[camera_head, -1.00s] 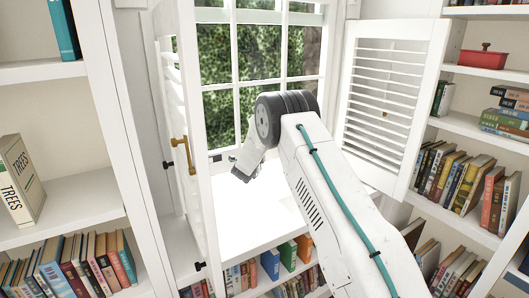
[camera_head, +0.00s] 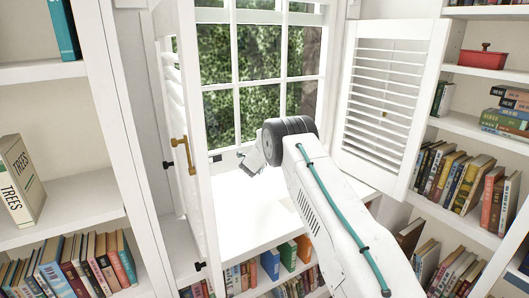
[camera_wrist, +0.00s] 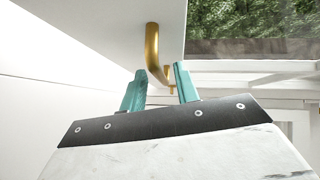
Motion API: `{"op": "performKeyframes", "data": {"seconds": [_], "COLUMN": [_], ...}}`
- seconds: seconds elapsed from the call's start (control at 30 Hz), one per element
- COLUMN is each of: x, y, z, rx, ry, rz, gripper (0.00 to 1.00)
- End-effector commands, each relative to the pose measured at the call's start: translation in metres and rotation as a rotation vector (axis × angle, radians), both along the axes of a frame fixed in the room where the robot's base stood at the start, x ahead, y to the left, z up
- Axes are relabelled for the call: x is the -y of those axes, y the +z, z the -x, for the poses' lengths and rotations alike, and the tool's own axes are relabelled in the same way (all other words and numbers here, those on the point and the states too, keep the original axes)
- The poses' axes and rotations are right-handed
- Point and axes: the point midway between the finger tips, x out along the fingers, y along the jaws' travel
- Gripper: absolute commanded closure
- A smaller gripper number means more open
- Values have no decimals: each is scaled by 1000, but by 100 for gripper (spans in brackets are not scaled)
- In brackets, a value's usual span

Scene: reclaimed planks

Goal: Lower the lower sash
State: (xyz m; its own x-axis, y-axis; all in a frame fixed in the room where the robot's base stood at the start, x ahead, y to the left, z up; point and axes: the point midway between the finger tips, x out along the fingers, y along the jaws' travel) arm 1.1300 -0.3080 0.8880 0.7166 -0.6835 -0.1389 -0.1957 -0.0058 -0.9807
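The window's lower sash (camera_head: 238,85) has white bars and shows green foliage behind its glass. My arm reaches toward the window's foot, and my gripper (camera_head: 243,160) is near the lower part of the window, above the white sill. In the wrist view a curved brass handle (camera_wrist: 152,45) is on a white surface. My gripper (camera_wrist: 159,78) is open there, its two teal fingers apart, with the handle's lower end appearing between or just beyond them. I cannot tell whether they touch it. The handle on the sash is not discernible in the head view.
An open white louvred shutter (camera_head: 385,95) stands right of the window. Another shutter (camera_head: 195,150), with a brass handle (camera_head: 181,152), stands edge-on at left. Bookshelves flank both sides, with a red pot (camera_head: 482,57) on the right. The white sill (camera_head: 245,210) is clear.

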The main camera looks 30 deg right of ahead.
Motion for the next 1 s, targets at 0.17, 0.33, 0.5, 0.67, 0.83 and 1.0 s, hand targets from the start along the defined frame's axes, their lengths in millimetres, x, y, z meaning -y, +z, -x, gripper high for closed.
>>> {"op": "performKeyframes", "data": {"seconds": [0.17, 0.33, 0.5, 0.67, 0.83, 1.0], "x": [0, 0, -1, -1, -1, -1], "y": [0, -6, -46, -84, -101, -104], "z": [0, 0, 1, 1, 0, 1], "rx": [0, -1, -8, -6, -3, -4], "ry": [0, 1, 2, 3, 2, 2], "rz": [0, 0, -1, -1, 0, -1], "gripper": [100, 100, 100, 100, 100, 100]}}
